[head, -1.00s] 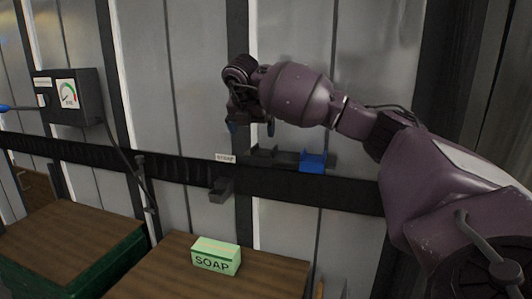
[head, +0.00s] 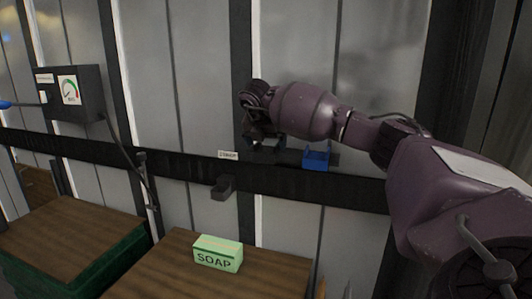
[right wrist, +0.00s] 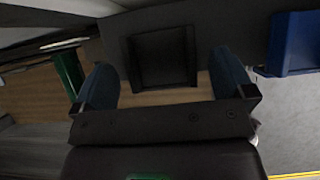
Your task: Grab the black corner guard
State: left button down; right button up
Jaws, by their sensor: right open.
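The black corner guard (right wrist: 160,57) shows in the right wrist view as a dark, square, hollow piece between and just beyond my fingertips. In the head view it sits on the wall rail, mostly hidden behind my gripper. My right gripper (head: 264,144) is open, with its blue fingers spread on either side of the guard in the wrist view (right wrist: 165,80). I cannot tell whether they touch it. My left gripper is not in view.
A blue corner guard (head: 316,159) sits on the rail to the right, close to my gripper. A dark grey block (head: 223,187) juts out below a small label (head: 228,155). A green soap box (head: 218,253) stands on a wooden top (head: 170,272). A gauge box (head: 70,93) hangs at left.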

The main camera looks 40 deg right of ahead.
jog(key=shift+w+d+f, duration=0.1)
jog(key=shift+d+f, duration=0.1)
jog(key=shift+f, duration=0.25)
jog(key=c, duration=0.9)
jog(key=shift+c, duration=0.2)
